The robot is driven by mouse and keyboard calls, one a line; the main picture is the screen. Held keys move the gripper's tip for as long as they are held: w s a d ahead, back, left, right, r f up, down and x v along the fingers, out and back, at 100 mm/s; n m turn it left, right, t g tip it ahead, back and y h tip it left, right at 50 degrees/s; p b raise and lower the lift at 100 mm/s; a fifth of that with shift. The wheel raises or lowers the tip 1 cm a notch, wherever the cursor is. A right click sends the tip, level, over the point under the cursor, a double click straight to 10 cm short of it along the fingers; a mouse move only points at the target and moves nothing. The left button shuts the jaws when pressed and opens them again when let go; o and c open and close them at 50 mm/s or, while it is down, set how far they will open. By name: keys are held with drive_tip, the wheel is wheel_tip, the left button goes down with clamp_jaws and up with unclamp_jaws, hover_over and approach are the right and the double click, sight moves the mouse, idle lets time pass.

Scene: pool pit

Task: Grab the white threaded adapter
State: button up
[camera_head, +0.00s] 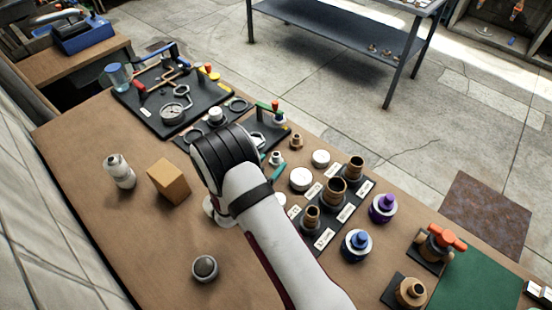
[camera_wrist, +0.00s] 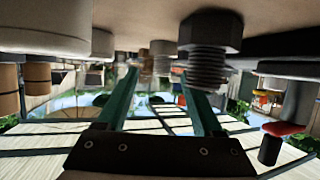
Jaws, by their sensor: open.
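A small white fitting that looks like the white threaded adapter (camera_head: 275,158) stands on the brown table, just beyond my wrist in the head view. In the wrist view, where the table appears at the top, a pale fitting (camera_wrist: 162,48) shows ahead, between the lines of my fingers. I cannot tell for sure that it is the same piece. My gripper (camera_wrist: 160,76) is open, with two green fingers apart and nothing held between them. In the head view the gripper (camera_head: 271,165) is largely hidden by my wrist, with green finger parts showing close around the small white fitting.
A dark hex fitting with threads (camera_wrist: 207,65) stands close by the right finger in the wrist view. White discs (camera_head: 301,179) and brass fittings on a labelled black board (camera_head: 325,222) crowd the right side. A brass piece (camera_head: 296,141) stands just behind.

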sight(274, 158)
drive_tip(key=x, duration=0.4)
drive_tip(key=shift+w, duration=0.5)
clamp_jaws()
